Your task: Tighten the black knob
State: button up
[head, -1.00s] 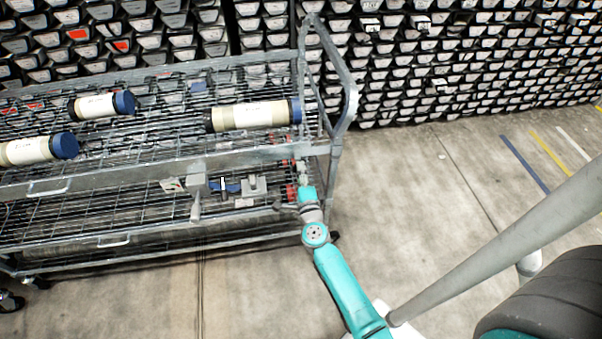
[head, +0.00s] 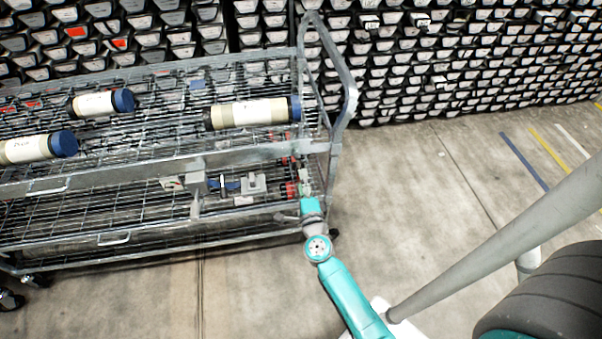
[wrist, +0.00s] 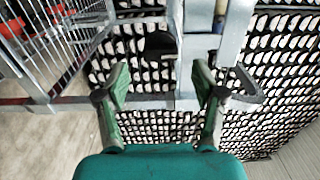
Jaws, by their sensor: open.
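The black knob (wrist: 159,45) shows in the wrist view as a dark rounded shape, just above and between my fingertips, beside a grey metal post (wrist: 197,40) of the cart. My gripper (wrist: 160,80) is open, with one green finger on each side and nothing between them. The knob looks beyond the fingertips; I cannot tell the exact gap. In the head view my gripper (head: 304,180) is at the right end of the wire cart (head: 255,153), below its upper rail. The knob cannot be made out there.
Capped core tubes (head: 250,114) lie on the cart's upper shelf. A grey fixture (head: 253,184) and a blue part (head: 223,184) sit on the lower level. Stacked core trays (head: 450,60) fill the back wall.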

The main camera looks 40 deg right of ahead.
jog(key=v, duration=0.7)
jog(key=shift+s, duration=0.2)
jog(key=shift+a, duration=0.1)
jog(key=s+a+r+n+y, duration=0.3)
jog(key=s+a+r+n, duration=0.1)
jog(key=s+n, duration=0.4)
jog(key=s+a+r+n+y, duration=0.3)
jog(key=s+a+n, duration=0.4)
jog(key=s, duration=0.4)
jog(key=s+a+r+n+y, duration=0.4)
jog(key=s+a+r+n, duration=0.2)
jog(key=s+n, duration=0.4)
jog(key=shift+r, duration=0.1)
